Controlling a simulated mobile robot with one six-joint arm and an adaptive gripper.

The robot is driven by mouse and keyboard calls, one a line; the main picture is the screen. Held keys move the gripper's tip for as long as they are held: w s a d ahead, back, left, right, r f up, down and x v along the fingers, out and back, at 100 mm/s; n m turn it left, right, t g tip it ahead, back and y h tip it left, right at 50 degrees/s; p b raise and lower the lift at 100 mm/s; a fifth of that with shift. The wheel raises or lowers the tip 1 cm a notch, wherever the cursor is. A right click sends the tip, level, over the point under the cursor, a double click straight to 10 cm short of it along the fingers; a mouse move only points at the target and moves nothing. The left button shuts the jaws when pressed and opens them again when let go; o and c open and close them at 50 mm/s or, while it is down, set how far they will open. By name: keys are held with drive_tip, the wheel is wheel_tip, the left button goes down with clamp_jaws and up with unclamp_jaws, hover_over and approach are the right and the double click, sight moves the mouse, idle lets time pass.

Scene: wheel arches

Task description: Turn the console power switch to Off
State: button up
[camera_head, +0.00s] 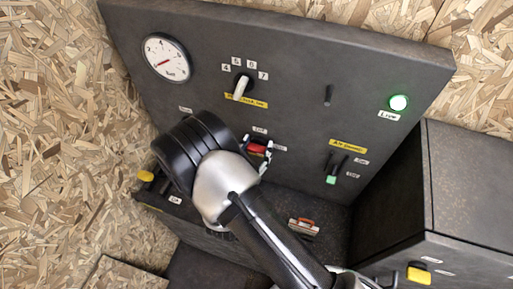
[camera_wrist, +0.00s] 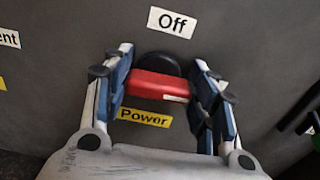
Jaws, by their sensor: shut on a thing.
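The power switch (camera_wrist: 160,85) has a red bar handle on a round black base, with a small white mark near the bar's lower right edge. The bar lies nearly level, tilted slightly down to the right. A white "Off" label (camera_wrist: 172,22) is above it and a yellow "Power" label (camera_wrist: 145,117) below. My gripper (camera_wrist: 165,88) is shut on the red bar, one finger at each end. In the head view the red switch handle (camera_head: 257,149) shows beside my wrist, which hides part of the switch and most of my gripper.
The dark console panel (camera_head: 300,85) also carries a gauge (camera_head: 166,58), a white-pointer selector (camera_head: 242,87), a lit green lamp (camera_head: 399,102) and a green-tipped lever (camera_head: 331,179). A yellow knob (camera_head: 146,176) is at left. A dark cabinet (camera_head: 460,190) stands at right.

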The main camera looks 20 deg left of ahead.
drive_tip(key=shift+n, duration=0.3)
drive_tip(key=n, duration=0.3)
drive_tip(key=shift+n+p, duration=0.3)
drive_tip(key=shift+n, duration=0.1)
drive_tip(key=n, duration=0.4)
drive_tip(key=shift+a+p, duration=0.15)
drive_tip(key=shift+p, duration=0.25)
drive_tip(key=n, duration=0.5)
drive_tip(key=shift+a+p, duration=0.1)
drive_tip(key=shift+p, duration=0.25)
drive_tip(key=shift+f+n+p, duration=0.15)
drive_tip(key=shift+n+p, duration=0.15)
drive_tip(key=shift+n, duration=2)
drive_tip(key=o, duration=1.1)
drive_tip(key=shift+c, duration=0.2)
